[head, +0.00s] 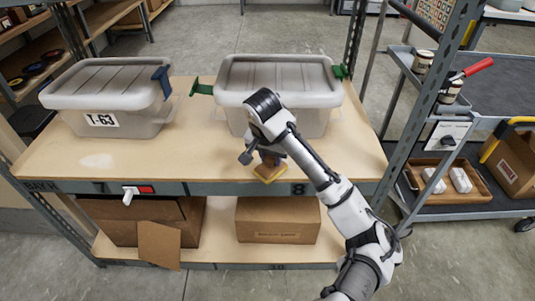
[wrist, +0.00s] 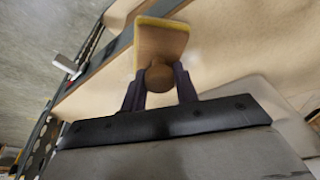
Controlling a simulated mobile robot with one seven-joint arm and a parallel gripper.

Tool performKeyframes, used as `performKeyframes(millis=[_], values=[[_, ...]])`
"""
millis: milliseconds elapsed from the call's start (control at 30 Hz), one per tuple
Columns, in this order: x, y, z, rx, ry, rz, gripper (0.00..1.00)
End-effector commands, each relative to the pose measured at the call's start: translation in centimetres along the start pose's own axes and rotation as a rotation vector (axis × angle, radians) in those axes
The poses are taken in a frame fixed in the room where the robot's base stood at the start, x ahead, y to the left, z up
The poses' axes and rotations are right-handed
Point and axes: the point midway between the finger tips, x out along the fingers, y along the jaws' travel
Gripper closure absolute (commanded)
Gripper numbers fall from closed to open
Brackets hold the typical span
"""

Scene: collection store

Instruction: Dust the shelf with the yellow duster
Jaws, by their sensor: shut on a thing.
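The yellow duster (head: 268,173) is a small flat block with a yellow edge, at the front of the upper shelf (head: 215,165) near the number 8. In the wrist view the duster (wrist: 160,42) shows a tan top and a round brown knob. My gripper (head: 268,155) is above it; in the wrist view its dark fingers (wrist: 159,85) are shut on the knob, one on each side. The duster looks to be on or just above the board; I cannot tell if it touches. My wrist hides part of it in the head view.
Two lidded grey bins stand on the shelf: one marked T-63 (head: 110,100) at left, one (head: 285,85) behind my gripper. A white and red item (head: 138,190) is on the front edge. Cardboard boxes (head: 277,220) fill below. A cart (head: 480,205) stands right. Bare board lies left of the duster.

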Motion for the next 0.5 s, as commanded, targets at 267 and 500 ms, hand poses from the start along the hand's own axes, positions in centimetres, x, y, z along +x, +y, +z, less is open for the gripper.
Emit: performKeyframes(millis=[267, 500], values=[[0.6, 1.0, -0.7, 0.002, -0.007, 0.006, 0.99], [0.9, 0.2, -2.6, 0.003, -0.008, 0.006, 0.99]])
